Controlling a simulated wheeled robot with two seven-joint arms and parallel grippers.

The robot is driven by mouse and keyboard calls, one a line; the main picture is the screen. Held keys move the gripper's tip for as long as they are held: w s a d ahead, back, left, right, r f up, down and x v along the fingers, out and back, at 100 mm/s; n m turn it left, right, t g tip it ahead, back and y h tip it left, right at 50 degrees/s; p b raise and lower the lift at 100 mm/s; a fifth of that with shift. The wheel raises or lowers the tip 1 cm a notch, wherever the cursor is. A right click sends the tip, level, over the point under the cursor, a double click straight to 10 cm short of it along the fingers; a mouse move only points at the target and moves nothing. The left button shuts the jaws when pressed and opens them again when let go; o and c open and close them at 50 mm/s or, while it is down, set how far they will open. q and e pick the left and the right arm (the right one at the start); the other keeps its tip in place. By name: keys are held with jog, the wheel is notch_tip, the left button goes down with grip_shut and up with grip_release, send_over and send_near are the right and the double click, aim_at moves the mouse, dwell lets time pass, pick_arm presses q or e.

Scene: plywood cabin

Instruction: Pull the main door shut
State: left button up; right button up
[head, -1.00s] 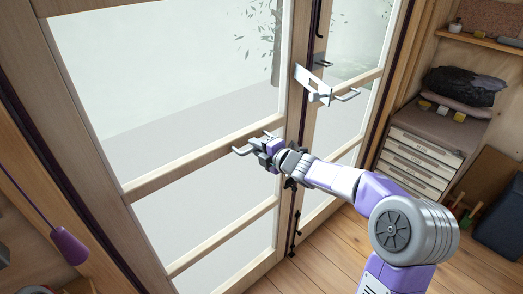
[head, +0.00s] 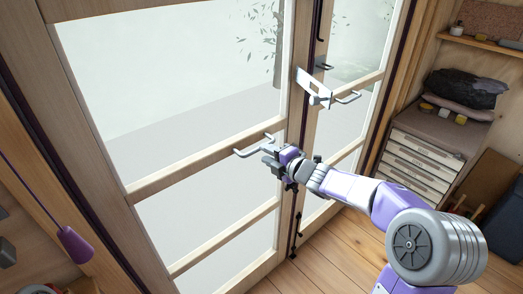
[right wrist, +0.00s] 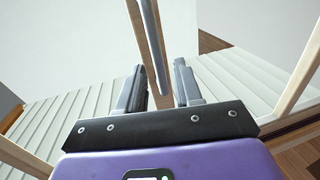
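The main door (head: 295,190) is a wood-framed leaf with large glass panes at the left and centre of the head view. Its edge lies close along the neighbouring glazed leaf (head: 313,135); I cannot tell whether a small gap is left. A grey bar handle (head: 253,147) sticks out from its edge stile. My right gripper (head: 270,157) is just below and beside this handle. In the right wrist view the gripper (right wrist: 158,85) has its fingers apart, with a grey bar (right wrist: 150,45) just beyond and between the tips. Contact is unclear. My left gripper is out of view.
A white plate and a second handle (head: 348,97) sit on the neighbouring leaf. A drawer cabinet (head: 423,155) stands at the right, with a dark bundle (head: 465,88) on top. A purple pull (head: 74,244) hangs at lower left. The wooden floor (head: 335,245) shows free room.

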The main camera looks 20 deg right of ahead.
jog(key=v, duration=0.3)
jog(key=shift+s, duration=0.3)
jog(key=s+a+f+m+g, duration=0.15)
jog(key=a+f+m, duration=0.3)
jog(key=f, duration=0.45)
jog(key=s+a+f+m+g, duration=0.1)
jog(key=a+f+m+g, duration=0.3)
jog(key=f, duration=0.5)
jog(key=s+a+f+m+g, duration=0.15)
jog(key=f+m, duration=0.35)
jog(key=f, duration=0.5)
jog(key=s+a+f+m+g, duration=0.3)
jog(key=s+a+f+m, duration=0.2)
jog(key=s+f, duration=0.3)
jog(key=s+a+f+m+g, duration=0.4)
jog(key=s+f, duration=0.4)
jog(key=s, duration=0.6)
jog(key=shift+s+a+f+m+g, duration=0.3)
jog(key=shift+s+a+m, duration=0.05)
jog(key=shift+a+m, duration=0.35)
